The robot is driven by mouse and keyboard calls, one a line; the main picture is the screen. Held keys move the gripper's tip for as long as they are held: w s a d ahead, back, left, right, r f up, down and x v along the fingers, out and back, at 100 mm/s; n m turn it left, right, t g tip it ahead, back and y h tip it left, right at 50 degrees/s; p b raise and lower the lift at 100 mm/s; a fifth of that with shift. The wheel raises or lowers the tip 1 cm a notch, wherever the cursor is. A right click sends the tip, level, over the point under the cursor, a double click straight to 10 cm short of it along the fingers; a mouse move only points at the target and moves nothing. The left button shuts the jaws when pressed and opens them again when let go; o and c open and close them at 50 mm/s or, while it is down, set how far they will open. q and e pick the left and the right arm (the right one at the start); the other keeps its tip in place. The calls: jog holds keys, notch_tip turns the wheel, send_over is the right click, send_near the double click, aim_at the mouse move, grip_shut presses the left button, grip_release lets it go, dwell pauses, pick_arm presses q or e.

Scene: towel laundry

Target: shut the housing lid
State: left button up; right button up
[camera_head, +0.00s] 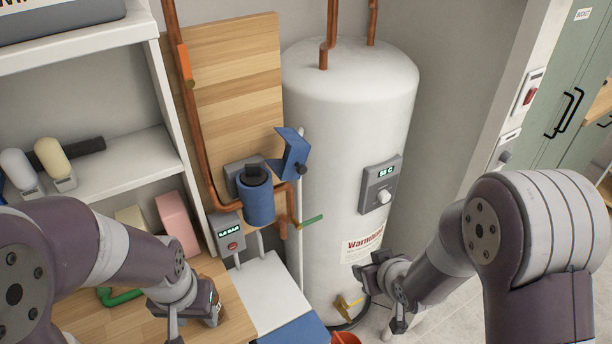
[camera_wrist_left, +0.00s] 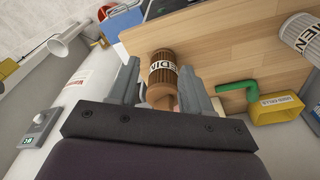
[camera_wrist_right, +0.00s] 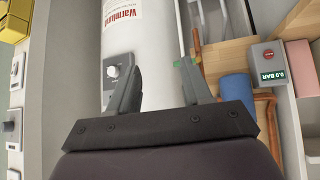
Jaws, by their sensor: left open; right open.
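The filter housing (camera_head: 258,203) is a blue upright cylinder mounted on the wooden board, with a dark round top showing in its mouth. Its blue lid (camera_head: 292,152) stands raised at the right, with a black knob on it. In the right wrist view the housing (camera_wrist_right: 236,88) is partly visible. My left gripper (camera_head: 195,318) is open, low over the worktop at the left. In the left wrist view a brown cartridge marked "SEDIMENT" (camera_wrist_left: 163,68) lies between and beyond its fingers (camera_wrist_left: 160,72). My right gripper (camera_head: 382,300) is open and empty in front of the heater, right of and below the housing.
The white water heater (camera_head: 335,110) stands right of the housing. Copper pipes (camera_head: 205,150) and a green-handled valve (camera_head: 310,221) are close to the housing. A grey gauge box (camera_head: 229,232) hangs below left. A green elbow pipe (camera_wrist_left: 240,87) and a yellow box (camera_wrist_left: 278,108) are on the wooden worktop (camera_wrist_left: 225,50).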

jog(key=w+a+r+n+t+y, duration=0.2)
jog(key=w+a+r+t+y, duration=0.2)
jog(key=w+a+r+t, duration=0.15)
jog(key=t+y, duration=0.2)
jog(key=y, duration=0.1)
send_near(303, 171)
jog(key=p+x, duration=0.4)
jog(key=x, duration=0.3)
jog(key=shift+w+r, duration=0.1)
jog(key=shift+w+a, duration=0.3)
jog(key=shift+w, duration=0.15)
jog(key=shift+c, duration=0.3)
grip_shut()
